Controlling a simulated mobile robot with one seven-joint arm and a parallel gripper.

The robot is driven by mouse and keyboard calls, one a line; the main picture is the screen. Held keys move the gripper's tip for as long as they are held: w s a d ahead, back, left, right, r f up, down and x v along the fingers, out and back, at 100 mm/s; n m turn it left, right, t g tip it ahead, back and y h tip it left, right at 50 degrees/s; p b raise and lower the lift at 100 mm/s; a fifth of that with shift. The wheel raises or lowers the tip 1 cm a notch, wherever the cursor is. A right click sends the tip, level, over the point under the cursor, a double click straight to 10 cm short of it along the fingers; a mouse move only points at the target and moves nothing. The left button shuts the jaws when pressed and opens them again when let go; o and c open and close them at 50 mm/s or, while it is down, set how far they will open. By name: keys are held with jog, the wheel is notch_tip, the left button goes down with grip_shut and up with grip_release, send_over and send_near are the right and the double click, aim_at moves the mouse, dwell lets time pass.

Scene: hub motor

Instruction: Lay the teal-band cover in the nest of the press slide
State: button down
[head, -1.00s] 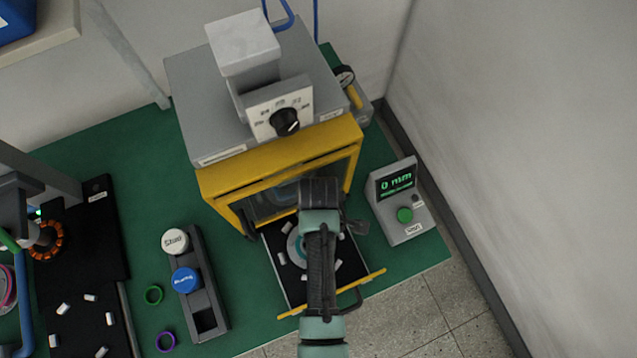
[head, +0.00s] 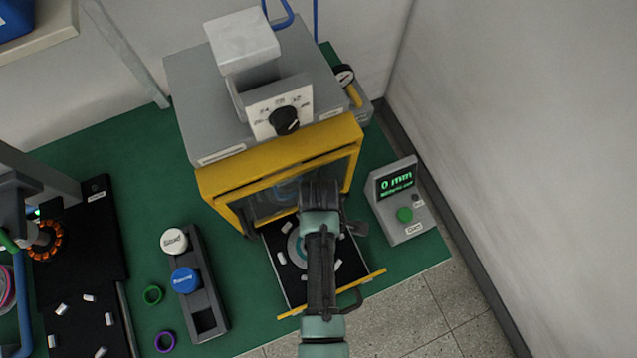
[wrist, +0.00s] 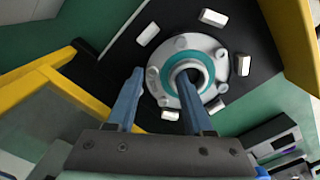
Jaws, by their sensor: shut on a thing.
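The teal-band cover (wrist: 216,72) is a pale grey round flange with a teal ring and a central hole. It lies over the black plate of the press slide (head: 292,288), among several small white blocks. In the head view the cover (head: 293,244) is partly hidden by my arm. My gripper (wrist: 160,73) is shut on the cover's left part in the wrist view, with one finger at the outer rim and the other at the central hole. I cannot tell whether the cover rests in the nest or hangs just above it.
The yellow-framed press (head: 235,185) stands right behind the slide. A control box (head: 400,200) reading 0 mm stands to the right.

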jog(key=shift+c, duration=1)
grip_release()
notch_tip(320, 180, up, 13)
